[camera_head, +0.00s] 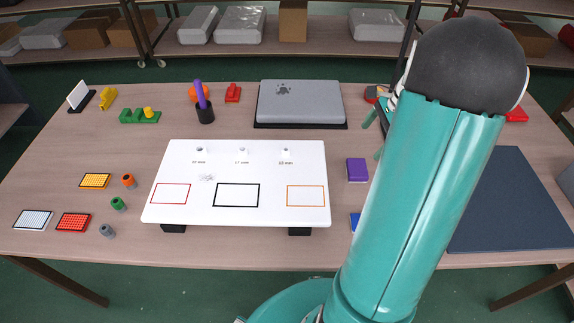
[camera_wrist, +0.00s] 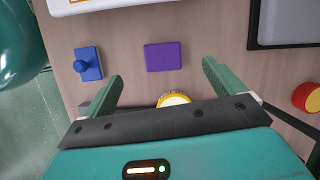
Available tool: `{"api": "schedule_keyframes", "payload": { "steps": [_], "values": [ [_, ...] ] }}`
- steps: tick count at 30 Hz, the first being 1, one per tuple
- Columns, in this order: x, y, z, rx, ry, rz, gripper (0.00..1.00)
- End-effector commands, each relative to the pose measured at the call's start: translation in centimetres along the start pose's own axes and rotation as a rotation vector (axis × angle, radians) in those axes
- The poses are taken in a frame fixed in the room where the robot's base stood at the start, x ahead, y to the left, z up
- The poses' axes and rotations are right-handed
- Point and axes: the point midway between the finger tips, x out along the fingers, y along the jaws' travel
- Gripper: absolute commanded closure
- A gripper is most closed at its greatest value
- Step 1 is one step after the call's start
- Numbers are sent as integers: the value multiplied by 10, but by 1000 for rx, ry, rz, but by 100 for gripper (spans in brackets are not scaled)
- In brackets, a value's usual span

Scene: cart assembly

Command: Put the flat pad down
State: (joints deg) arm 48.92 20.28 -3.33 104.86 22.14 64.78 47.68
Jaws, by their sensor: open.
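A purple flat pad (camera_head: 357,170) lies flat on the wooden table, just right of the white board (camera_head: 240,150). It also shows in the wrist view (camera_wrist: 163,56), in front of my fingertips and between their lines. My gripper (camera_wrist: 161,72) is open, with a wide gap between its green fingers, and holds nothing. Neither finger appears to touch the pad. In the head view my arm hides most of the gripper; only the green fingers (camera_head: 374,135) show at its left edge.
A blue block with a knob (camera_wrist: 88,63) lies beside the pad. A round yellow-and-white thing (camera_wrist: 173,100) is partly hidden by my gripper. A red-and-yellow cylinder (camera_wrist: 306,97) stands to the right. A dark mat (camera_head: 515,205) covers the table's right side. A grey case (camera_head: 300,102) lies at the back.

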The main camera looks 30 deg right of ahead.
Motion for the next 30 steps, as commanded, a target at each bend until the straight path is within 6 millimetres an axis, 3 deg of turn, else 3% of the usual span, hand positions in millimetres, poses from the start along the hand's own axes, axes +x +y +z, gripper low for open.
{"api": "schedule_keyframes", "payload": {
  "steps": [1, 6, 15, 24, 30],
  "values": [
    [-7, 0, 24, -82, 21, -4, 6],
    [-24, 13, 104, -406, 102, -8, 6],
    [-41, 69, 221, -989, 238, -24, 6],
    [-46, 146, 295, -1564, 382, -60, 6],
    [-43, 189, 318, -1875, 471, -93, 6]
  ]
}}
